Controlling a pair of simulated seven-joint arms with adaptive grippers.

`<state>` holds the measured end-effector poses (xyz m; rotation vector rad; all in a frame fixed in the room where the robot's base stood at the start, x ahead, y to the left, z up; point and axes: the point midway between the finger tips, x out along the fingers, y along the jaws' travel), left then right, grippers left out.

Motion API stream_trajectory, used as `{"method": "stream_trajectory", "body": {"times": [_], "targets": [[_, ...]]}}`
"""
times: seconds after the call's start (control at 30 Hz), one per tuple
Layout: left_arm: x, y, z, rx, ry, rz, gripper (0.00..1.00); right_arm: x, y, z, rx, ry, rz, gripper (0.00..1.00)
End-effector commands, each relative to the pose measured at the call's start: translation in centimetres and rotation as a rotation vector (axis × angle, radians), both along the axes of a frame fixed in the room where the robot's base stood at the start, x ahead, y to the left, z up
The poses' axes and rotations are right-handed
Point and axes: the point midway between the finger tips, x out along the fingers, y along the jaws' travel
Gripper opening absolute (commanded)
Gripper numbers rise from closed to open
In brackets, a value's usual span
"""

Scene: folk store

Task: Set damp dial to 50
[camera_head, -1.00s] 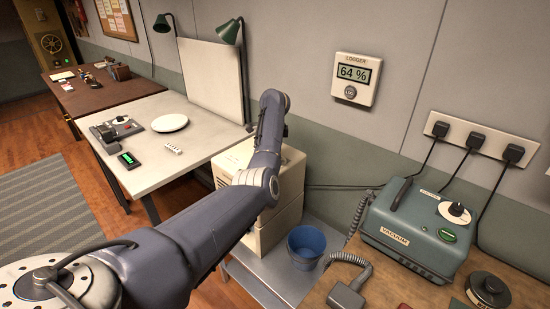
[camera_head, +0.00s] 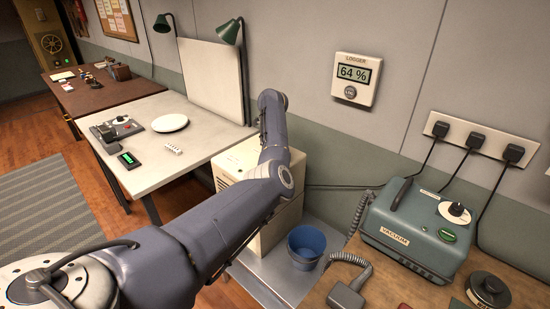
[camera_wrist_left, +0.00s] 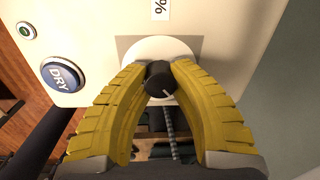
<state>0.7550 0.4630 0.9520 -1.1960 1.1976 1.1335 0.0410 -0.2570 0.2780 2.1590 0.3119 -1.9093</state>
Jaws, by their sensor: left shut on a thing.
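In the left wrist view a black dial knob (camera_wrist_left: 160,82) with a pale pointer line sits on a round white plate on the cream panel. The yellow fingers of my left gripper (camera_wrist_left: 160,84) are shut on the knob, one on each side. A "%" label shows above it. In the head view the cream machine (camera_head: 233,161) stands against the wall, partly hidden by my left arm, which also hides my left gripper. The logger (camera_head: 355,80) on the wall reads 64 %. My right gripper is not in view.
A blue "DRY" button (camera_wrist_left: 62,75) and a small green button (camera_wrist_left: 26,31) are left of the dial. A blue bucket (camera_head: 305,247) stands on a low shelf. A vacuum unit (camera_head: 418,235) is at right, and a white table (camera_head: 165,165) at left.

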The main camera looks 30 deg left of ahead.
Motion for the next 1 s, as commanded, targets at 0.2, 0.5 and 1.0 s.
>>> {"method": "stream_trajectory", "body": {"times": [0.2,0.5,1.0], "targets": [[-0.06,0.10,-0.05,0.002,0.002,-0.011,0.00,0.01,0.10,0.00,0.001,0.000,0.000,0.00],[-0.06,0.12,-0.03,0.003,0.002,-0.011,0.25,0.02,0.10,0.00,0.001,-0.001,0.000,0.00],[0.00,0.04,0.06,0.001,0.000,-0.011,0.55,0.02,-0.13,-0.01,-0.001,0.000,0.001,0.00]]}}
